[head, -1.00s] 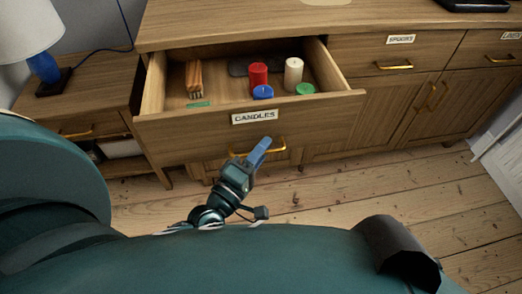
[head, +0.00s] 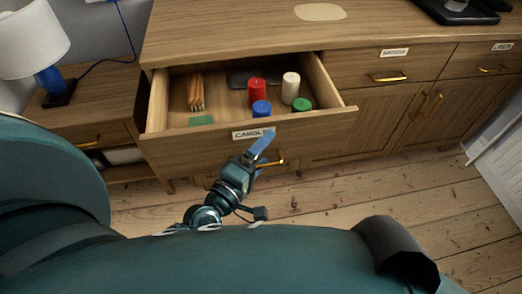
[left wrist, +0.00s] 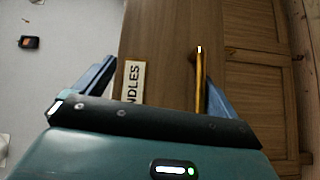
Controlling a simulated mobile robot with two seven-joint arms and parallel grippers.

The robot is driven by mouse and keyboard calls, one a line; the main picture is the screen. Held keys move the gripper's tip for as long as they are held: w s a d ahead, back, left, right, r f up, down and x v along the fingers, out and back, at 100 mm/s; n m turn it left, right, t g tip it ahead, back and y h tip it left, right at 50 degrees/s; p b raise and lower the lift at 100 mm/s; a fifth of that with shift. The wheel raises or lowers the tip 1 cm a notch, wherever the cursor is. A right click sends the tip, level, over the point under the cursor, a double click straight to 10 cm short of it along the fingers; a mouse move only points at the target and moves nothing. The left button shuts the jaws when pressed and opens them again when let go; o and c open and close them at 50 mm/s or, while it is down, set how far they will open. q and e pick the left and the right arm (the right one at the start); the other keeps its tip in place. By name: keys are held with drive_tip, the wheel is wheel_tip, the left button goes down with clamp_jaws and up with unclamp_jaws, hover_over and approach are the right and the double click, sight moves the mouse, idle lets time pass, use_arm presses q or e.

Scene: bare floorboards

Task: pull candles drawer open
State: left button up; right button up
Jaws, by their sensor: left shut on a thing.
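The candles drawer (head: 210,148) is pulled out from the wooden cabinet in the head view. Its white label (head: 243,134) is partly covered by my gripper. Inside lie a red candle (head: 257,92), a blue one (head: 261,109), a white one (head: 290,88) and a green one (head: 302,104). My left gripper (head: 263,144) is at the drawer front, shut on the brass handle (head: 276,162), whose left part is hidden. In the left wrist view the handle (left wrist: 200,78) lies beside the right-hand finger, with the label (left wrist: 133,84) between the fingers. My right gripper is not in view.
A bedside table (head: 100,97) with a lamp (head: 35,45) stands left of the cabinet. Two more drawers with brass handles (head: 390,77) are shut at the right. Floorboards (head: 330,200) in front are clear. A white panel (head: 495,140) stands at far right.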

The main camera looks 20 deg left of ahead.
use_arm(q)
drive_tip(key=shift+a+r, duration=0.2)
drive_tip(key=shift+r, duration=0.4)
drive_tip(key=shift+c, duration=0.2)
drive_tip(key=shift+s+f, duration=0.15)
drive_tip(key=shift+s, duration=0.4)
drive_tip(key=shift+c, duration=0.4)
drive_tip(key=shift+f+b+v, duration=0.15)
drive_tip(key=shift+b+v, duration=0.2)
drive_tip(key=shift+v, duration=1)
drive_tip(key=shift+f+b+v, duration=0.2)
drive_tip(key=shift+b+v, duration=0.15)
drive_tip(key=shift+v, duration=1)
drive_tip(key=c, duration=0.3)
drive_tip(key=shift+f+v, duration=0.2)
drive_tip(key=shift+v, duration=1.15)
drive_tip(key=shift+c, duration=0.6)
drive_tip(key=shift+b+v, duration=0.35)
drive_tip(key=shift+v, duration=0.55)
drive_tip(key=shift+c, duration=0.7)
drive_tip(key=shift+s+f, duration=0.15)
drive_tip(key=shift+s, duration=0.6)
drive_tip(key=c, duration=0.4)
drive_tip(key=shift+o, duration=0.2)
drive_tip(key=v, duration=0.2)
drive_tip(key=shift+s+f, duration=0.3)
drive_tip(key=shift+s, duration=0.1)
